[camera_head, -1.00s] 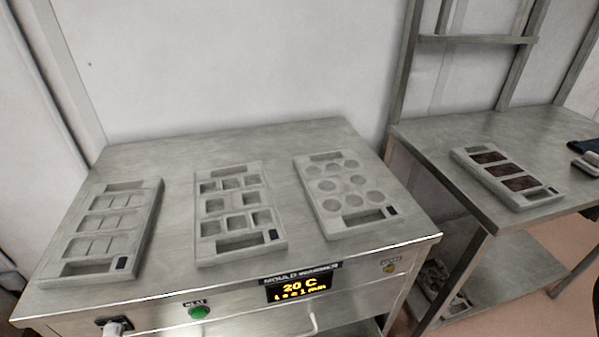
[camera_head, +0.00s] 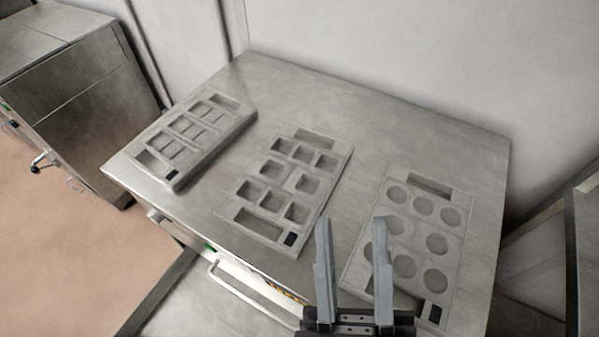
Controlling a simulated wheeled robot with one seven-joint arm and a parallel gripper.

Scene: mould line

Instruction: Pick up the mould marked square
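Three grey moulds lie flat on the steel mould warmer (camera_head: 330,110). The middle mould (camera_head: 263,171) has several square cavities and a small dark label near its front corner. The left mould (camera_head: 197,112) has rectangular bar cavities. The right mould (camera_head: 455,250) has round cavities. No readable marking shows on any label. My gripper (camera_head: 351,222) is open and empty in the lower part of the view, its two fingers apart. It appears in front of the right mould's left edge, to the right of the middle mould. Its height above the warmer is hard to tell.
A steel cabinet (camera_head: 75,95) with a handle stands to the left, across a floor gap. A wall runs behind the warmer. Another steel edge (camera_head: 588,240) is at the far right. Bare steel shows behind the moulds and between them.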

